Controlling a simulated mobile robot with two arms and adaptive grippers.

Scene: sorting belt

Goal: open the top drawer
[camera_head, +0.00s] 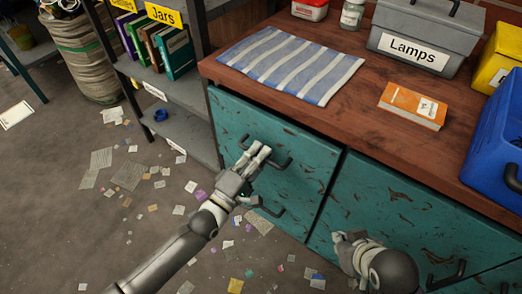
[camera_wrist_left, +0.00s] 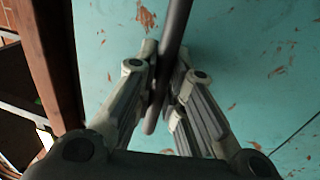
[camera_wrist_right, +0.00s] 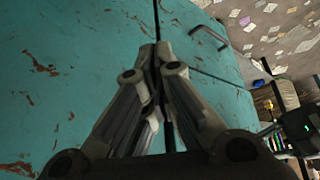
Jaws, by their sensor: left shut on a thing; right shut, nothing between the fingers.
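The teal, worn top drawer (camera_head: 232,118) sits at the left of the cabinet front, under the wooden top, and looks flush with it. Its dark bar handle (camera_head: 284,162) is partly hidden by my left gripper (camera_head: 262,153). My left gripper is shut on this handle; in the left wrist view the dark handle (camera_wrist_left: 176,35) runs between the fingers. My right gripper (camera_head: 343,237) is shut and empty in front of the teal front right of the drawer gap. In the right wrist view its fingertips (camera_wrist_right: 156,52) are together near that gap.
Below is another dark handle (camera_head: 270,209). A striped cloth (camera_head: 292,63), an orange box (camera_head: 413,105), a grey Lamps bin (camera_head: 425,40) and a blue crate (camera_head: 497,140) stand on the wooden top (camera_head: 352,120). Shelves are at left. Paper scraps litter the floor.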

